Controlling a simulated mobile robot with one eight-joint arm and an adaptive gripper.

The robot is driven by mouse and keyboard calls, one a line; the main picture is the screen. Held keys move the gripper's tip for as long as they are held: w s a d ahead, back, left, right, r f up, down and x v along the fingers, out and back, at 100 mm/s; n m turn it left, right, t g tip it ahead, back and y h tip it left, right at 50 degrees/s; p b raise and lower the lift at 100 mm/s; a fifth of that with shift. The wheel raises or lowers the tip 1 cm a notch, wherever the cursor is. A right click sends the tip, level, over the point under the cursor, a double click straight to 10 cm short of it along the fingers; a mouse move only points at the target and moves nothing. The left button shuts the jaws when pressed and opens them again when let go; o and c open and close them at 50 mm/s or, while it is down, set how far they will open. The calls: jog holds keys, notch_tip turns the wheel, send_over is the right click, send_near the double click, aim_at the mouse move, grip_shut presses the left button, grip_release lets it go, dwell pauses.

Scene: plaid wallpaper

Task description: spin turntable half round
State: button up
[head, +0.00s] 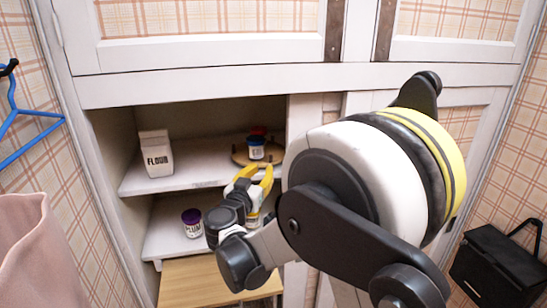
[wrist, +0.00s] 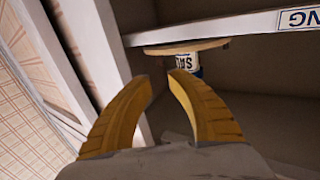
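The turntable is a round wooden disc (head: 239,156) on the upper shelf of the open cupboard, at its right side, partly hidden by the cupboard's frame. In the wrist view, which is upside down, its edge (wrist: 172,48) shows beyond my fingertips. A white jar with a blue lid and a printed label (head: 256,152) stands on it; it also shows in the wrist view (wrist: 186,62). A red-topped item (head: 258,130) is behind the jar, mostly hidden. My gripper (head: 256,170) has yellow fingers, open and empty, in front of the turntable; its fingertips (wrist: 162,79) look apart from it.
A flour carton (head: 156,156) stands left on the upper shelf (head: 190,172). A purple-lidded jar (head: 192,226) is on the lower shelf. The white cupboard frame (head: 299,125) is close at the turntable's right. A wooden surface (head: 195,282) lies below. Upper-shelf room between carton and turntable is clear.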

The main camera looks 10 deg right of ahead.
aim_at(271, 157)
jog(key=b+x, duration=0.1)
jog(key=x, duration=0.8)
jog(key=shift+w+d+f+b, duration=0.1)
jog(key=shift+w+b, duration=0.15)
jog(key=shift+b, duration=0.15)
grip_shut()
